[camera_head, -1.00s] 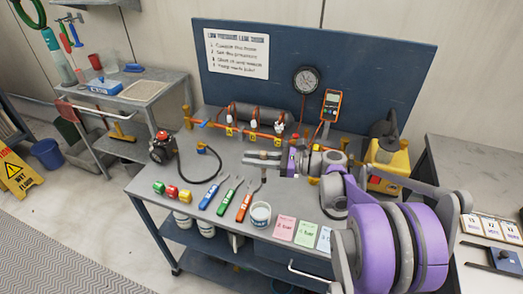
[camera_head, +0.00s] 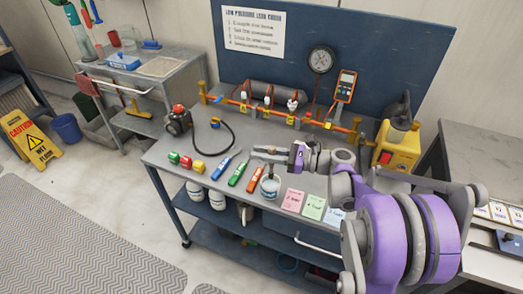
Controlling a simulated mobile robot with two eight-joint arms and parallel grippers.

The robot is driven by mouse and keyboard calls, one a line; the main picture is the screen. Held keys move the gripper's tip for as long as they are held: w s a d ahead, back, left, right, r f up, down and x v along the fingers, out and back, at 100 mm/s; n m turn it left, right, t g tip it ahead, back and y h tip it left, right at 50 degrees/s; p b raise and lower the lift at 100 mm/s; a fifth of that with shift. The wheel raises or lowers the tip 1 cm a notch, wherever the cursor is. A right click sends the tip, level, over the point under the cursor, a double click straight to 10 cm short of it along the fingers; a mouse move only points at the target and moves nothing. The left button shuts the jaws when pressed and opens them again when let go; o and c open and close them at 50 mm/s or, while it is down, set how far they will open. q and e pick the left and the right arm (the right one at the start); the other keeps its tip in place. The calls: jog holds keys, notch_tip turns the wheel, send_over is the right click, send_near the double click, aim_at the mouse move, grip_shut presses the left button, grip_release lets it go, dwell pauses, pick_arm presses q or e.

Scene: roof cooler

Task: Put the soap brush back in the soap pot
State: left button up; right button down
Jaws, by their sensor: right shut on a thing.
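My right gripper (camera_head: 268,154) reaches in from the right over the workbench and is shut on the soap brush (camera_head: 270,172), a small dark stick hanging down below the fingers. The soap pot (camera_head: 270,188), a small white and blue-grey tub, stands at the bench's front edge directly below the gripper. The brush's lower end meets the pot's opening in the picture; I cannot tell how deep it is inside. My left gripper is not in view.
Blue, green and orange-handled tools (camera_head: 236,174) lie just left of the pot. Coloured cards (camera_head: 313,207) lie to its right. Red, green and yellow knobs (camera_head: 185,162) sit further left. A pipe rig with a gauge (camera_head: 322,59) stands behind.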

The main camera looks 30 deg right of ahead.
jog(key=shift+f+b, duration=2.25)
jog(key=shift+f, duration=1)
jog(key=c, duration=0.7)
grip_release()
jog(key=v, duration=1)
jog(key=shift+s+d, duration=0.2)
jog(key=shift+d, duration=0.15)
